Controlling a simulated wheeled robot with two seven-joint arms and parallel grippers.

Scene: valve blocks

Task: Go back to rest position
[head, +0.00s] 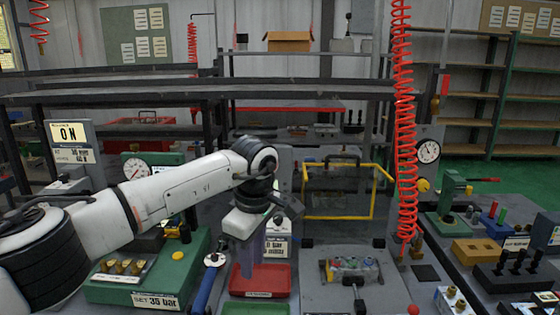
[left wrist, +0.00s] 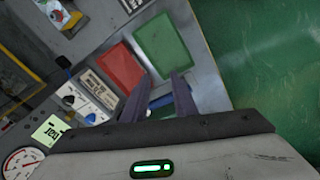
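My left arm reaches in from the left in the head view, and its gripper (head: 251,262) points down over the bench. The fingers appear in front of or above the red tray (head: 263,284); the exact height is hard to tell. In the left wrist view the two dark fingers of the left gripper (left wrist: 162,80) stand apart, with no held object clearly visible between them. The red tray (left wrist: 118,67) and green tray (left wrist: 162,42) lie beyond the fingertips there. My right gripper is in neither view.
A yellow frame (head: 338,217) stands behind. A red coiled hose (head: 404,130) hangs at right.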

